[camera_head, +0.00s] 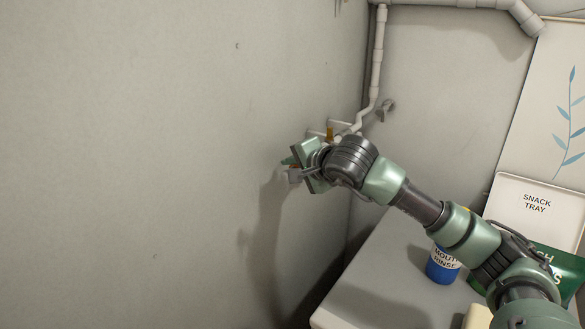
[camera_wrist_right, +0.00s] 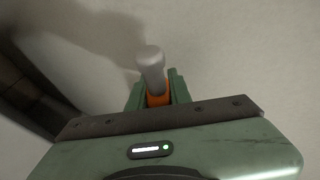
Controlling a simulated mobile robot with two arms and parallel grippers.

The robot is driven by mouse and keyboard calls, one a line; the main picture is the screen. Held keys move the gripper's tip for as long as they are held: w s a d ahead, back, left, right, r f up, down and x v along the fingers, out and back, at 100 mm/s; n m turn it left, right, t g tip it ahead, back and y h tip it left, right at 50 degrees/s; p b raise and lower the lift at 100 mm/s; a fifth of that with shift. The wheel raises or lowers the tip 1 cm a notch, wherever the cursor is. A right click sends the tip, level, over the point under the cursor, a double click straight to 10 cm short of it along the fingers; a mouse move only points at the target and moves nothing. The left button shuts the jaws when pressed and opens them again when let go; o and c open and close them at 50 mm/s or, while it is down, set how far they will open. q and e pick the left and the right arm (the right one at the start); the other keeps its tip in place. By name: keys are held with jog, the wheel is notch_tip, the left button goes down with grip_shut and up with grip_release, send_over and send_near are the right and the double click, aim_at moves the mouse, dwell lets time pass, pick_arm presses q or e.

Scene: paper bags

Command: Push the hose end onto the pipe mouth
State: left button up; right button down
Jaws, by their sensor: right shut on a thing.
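My right gripper (camera_head: 291,168) is up against the left wall's corner region, above the counter. In the right wrist view its green fingers (camera_wrist_right: 157,92) are shut on an orange collar (camera_wrist_right: 158,100). A light grey rounded cylinder (camera_wrist_right: 150,62), which looks like the hose end, stands out from the collar beyond the fingertips. A thin grey pipe (camera_head: 377,60) runs down the wall corner and bends behind my right wrist. A small orange-brown piece (camera_head: 330,134) shows beside it. My wrist hides much of that area, and I cannot make out the pipe mouth for certain. My left gripper is out of view.
A grey counter (camera_head: 375,275) is below my right arm. On it are a blue mouth rinse bottle (camera_head: 443,266), a white snack tray (camera_head: 535,208) and a green bag (camera_head: 558,262). A panel with a leaf picture (camera_head: 548,100) is behind. The left wall (camera_head: 150,150) is bare.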

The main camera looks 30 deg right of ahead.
jog(key=shift+w+d+b, duration=0.3)
jog(key=shift+w+d, duration=0.1)
jog(key=shift+d, duration=0.5)
jog(key=shift+w+d+b, duration=0.25)
jog(key=shift+w+d, duration=0.1)
jog(key=shift+d, duration=0.5)
dwell(0.6)
jog(key=c, duration=1.2)
grip_release()
jog(key=shift+b+v, duration=0.7)
jog(key=shift+v, duration=1.8)
jog(key=b+v, duration=0.2)
jog(key=v, duration=0.5)
jog(key=shift+s+b, duration=0.3)
jog(key=shift+s, duration=0.05)
